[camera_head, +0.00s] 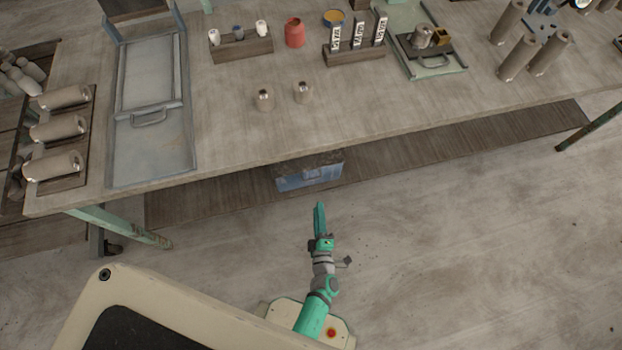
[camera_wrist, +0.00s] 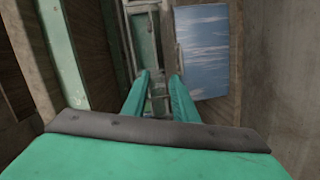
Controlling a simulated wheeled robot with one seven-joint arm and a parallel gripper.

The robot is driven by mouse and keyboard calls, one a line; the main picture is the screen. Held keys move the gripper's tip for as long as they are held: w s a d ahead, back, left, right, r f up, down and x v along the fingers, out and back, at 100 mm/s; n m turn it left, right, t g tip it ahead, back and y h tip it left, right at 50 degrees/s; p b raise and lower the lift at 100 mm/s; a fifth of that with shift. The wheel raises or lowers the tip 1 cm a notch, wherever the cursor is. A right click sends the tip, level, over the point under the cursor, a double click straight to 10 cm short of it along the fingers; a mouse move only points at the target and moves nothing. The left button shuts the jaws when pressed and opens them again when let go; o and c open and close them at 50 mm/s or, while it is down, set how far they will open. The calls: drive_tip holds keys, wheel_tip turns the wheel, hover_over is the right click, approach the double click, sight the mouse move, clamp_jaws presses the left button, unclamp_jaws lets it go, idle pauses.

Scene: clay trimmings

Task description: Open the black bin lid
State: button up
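I cannot make out a black bin or its lid in either view. A blue-grey box (camera_head: 310,178) with a dark top edge sits under the table's front edge, at the lower shelf. A blue, streaked panel (camera_wrist: 204,50) shows in the wrist view, right of the fingertips; it may be the same box. My gripper (camera_head: 319,207) is just in front of the box and apart from it in the head view. In the wrist view its two green fingers (camera_wrist: 160,78) stand a little apart, with nothing between them.
The long wooden table (camera_head: 220,110) overhangs the slatted lower shelf (camera_head: 420,145). A green table leg (camera_head: 125,226) stands at left. A grey tray with a handle (camera_head: 150,150) and two small cylinders (camera_head: 264,100) are on the table. The floor (camera_head: 480,240) at right is clear.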

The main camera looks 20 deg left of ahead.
drive_tip(key=w+a+f+n, duration=0.1)
drive_tip(key=w+a+f, duration=0.1)
drive_tip(key=w, duration=0.3)
drive_tip(key=w+a+f+n+g+y, duration=0.1)
drive_tip(key=w+a+f+n, duration=0.1)
drive_tip(key=w+a+f, duration=0.1)
drive_tip(key=w+a+f+n+g+y, duration=0.1)
drive_tip(key=w+a+f+n, duration=0.1)
drive_tip(key=w, duration=0.4)
drive_tip(key=shift+w+a+f, duration=0.35)
drive_tip(key=shift+a+f, duration=0.15)
drive_tip(key=shift+a, duration=0.05)
drive_tip(key=shift+c, duration=0.6)
clamp_jaws()
idle(0.3)
